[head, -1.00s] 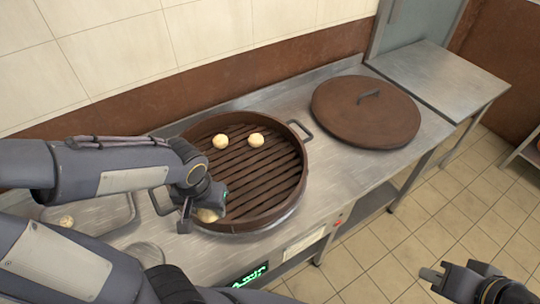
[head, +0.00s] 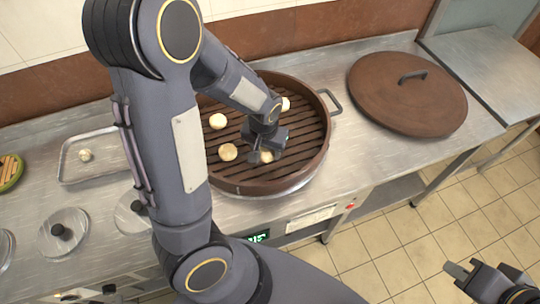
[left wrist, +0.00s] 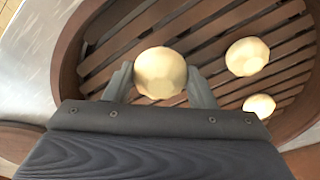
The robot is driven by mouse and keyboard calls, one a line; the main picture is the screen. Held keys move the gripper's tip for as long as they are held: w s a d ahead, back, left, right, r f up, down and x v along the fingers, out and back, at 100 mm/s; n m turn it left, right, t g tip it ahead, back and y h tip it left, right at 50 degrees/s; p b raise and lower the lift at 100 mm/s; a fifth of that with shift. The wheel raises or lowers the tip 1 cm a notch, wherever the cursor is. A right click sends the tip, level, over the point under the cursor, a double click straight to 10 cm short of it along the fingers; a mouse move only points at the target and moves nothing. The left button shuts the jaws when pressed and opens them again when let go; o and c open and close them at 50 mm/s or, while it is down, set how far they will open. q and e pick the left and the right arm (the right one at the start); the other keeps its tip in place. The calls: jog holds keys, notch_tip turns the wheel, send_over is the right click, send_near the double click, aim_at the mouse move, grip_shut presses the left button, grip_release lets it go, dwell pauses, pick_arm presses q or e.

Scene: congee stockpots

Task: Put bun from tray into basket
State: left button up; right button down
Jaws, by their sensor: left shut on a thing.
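My left gripper (head: 265,155) is shut on a pale round bun (left wrist: 160,72), low inside the round brown slatted basket (head: 322,150). The held bun also shows partly under the fingers in the head view (head: 267,156). Other buns lie on the slats: one at the left (head: 218,121), one left of the gripper (head: 228,152) and one at the back (head: 285,103), partly behind my arm. The left wrist view shows two loose buns (left wrist: 247,56) (left wrist: 259,105). One bun (head: 85,155) lies in the metal tray (head: 68,172). My right gripper (head: 457,271) is away over the floor, its opening unclear.
A brown lid (head: 407,93) with a handle lies right of the basket on the steel counter. Small round metal lids (head: 62,232) sit at the front left. A green-rimmed dish (head: 10,172) stands at the far left. My left arm hides part of the basket and counter.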

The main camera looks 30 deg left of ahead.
aim_at(270, 156)
pick_arm(q)
jog(key=shift+w+f, duration=0.65)
jog(key=shift+f, duration=0.1)
jog(key=shift+w+f, duration=0.15)
jog(key=shift+f, duration=0.8)
jog(key=shift+w+f, duration=0.15)
jog(key=shift+f, duration=0.8)
jog(key=shift+f, duration=0.1)
jog(key=o, duration=1)
jog(key=shift+c, duration=0.2)
